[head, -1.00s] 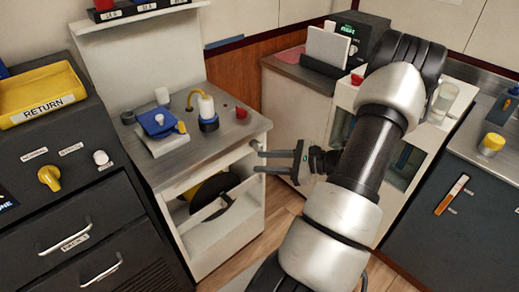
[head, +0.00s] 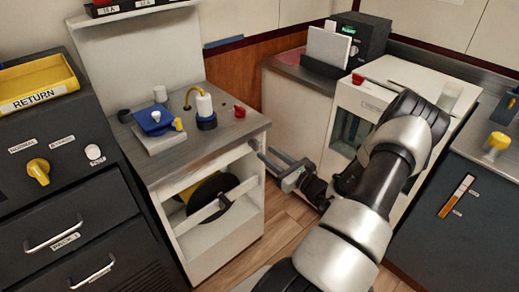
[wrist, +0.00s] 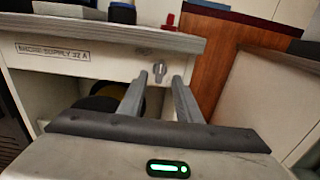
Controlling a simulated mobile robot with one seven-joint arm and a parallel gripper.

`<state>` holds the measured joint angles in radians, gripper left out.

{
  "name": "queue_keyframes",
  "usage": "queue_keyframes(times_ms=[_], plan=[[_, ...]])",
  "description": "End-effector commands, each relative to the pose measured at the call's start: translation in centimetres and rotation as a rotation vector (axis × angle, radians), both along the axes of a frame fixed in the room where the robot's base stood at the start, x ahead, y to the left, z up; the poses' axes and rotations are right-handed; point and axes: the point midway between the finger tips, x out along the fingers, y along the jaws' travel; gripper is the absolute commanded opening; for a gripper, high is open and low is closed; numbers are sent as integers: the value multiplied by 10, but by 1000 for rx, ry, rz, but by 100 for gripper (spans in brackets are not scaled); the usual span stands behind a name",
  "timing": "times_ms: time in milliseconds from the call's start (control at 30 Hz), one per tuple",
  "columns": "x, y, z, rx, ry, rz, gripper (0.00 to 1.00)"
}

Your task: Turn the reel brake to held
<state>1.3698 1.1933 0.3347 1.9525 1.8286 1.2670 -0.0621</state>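The reel brake appears to be a small grey lever knob (wrist: 158,70) on the white front panel of the bench, under a label too small to read. It also shows in the head view at the bench's right front corner (head: 254,144). My gripper (wrist: 160,79) is open and empty, its two fingers pointing at the panel with the knob between and slightly beyond their tips. In the head view my gripper (head: 265,154) is close to the knob; whether they touch cannot be told. The black and yellow reel (head: 211,191) sits in the bench's open bay below.
The bench top (head: 222,132) carries a blue device (head: 153,122), a white bottle-like part (head: 205,107) and a red cap (head: 239,112). A dark cabinet (head: 70,205) stands left. A white cabinet (head: 365,100) stands right. Wooden floor (head: 285,215) lies open between.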

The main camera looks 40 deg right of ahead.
Motion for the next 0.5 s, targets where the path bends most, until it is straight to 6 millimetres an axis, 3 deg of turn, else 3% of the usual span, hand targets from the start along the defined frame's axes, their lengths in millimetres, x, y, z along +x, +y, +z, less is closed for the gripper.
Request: queue_keyframes(times_ms=[200, 500], plan=[[38, 3, -1, -1, 0, 2, 31], [56, 4, 0, -1, 1, 0, 31]])
